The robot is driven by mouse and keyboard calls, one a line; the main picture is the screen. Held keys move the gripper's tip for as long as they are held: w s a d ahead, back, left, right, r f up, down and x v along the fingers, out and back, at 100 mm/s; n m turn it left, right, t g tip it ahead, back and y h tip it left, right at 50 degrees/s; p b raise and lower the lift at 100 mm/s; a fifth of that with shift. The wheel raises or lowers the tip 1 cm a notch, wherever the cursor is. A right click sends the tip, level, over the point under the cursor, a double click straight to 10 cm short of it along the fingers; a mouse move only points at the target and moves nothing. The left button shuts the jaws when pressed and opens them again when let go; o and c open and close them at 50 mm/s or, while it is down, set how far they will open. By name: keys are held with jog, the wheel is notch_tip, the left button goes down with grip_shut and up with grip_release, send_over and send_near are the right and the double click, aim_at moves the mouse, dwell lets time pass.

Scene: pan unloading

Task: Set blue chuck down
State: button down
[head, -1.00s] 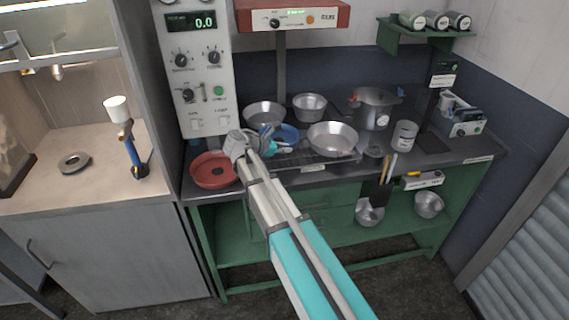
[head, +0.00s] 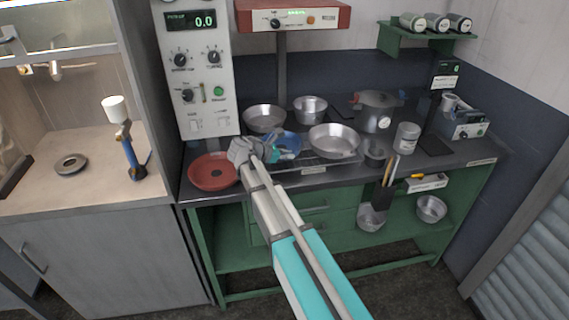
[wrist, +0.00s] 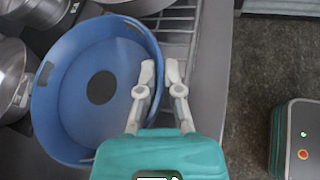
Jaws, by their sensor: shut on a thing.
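The blue chuck (wrist: 75,80) is a shallow round blue dish with a dark hole in its middle and slots in its wall. In the wrist view it fills the left half. My gripper (wrist: 160,75) is shut on its right rim, one finger on each side of the wall. Part of a wire rack (wrist: 177,38) shows beside the chuck in the wrist view. Whether the chuck touches it, I cannot tell.
A red round dish (head: 213,172) lies at the bench's left end. Metal pans (head: 334,141) and (head: 264,118) a second pan stand close around the chuck. A lidded pot (head: 377,110) is at the back right. The control panel (head: 197,70) rises behind left.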

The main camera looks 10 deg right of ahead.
jog(key=shift+f+b, duration=0.45)
jog(key=shift+f, duration=0.35)
jog(key=shift+f, duration=0.1)
jog(key=c, duration=0.8)
grip_release()
jog(key=shift+a+r, duration=0.1)
jog(key=shift+r, duration=0.15)
jog(key=shift+s+a+r+p, duration=0.15)
jog(key=shift+a+p, duration=0.15)
jog(key=p+v, duration=0.4)
jog(key=v, duration=0.7)
jog(key=shift+p, duration=0.3)
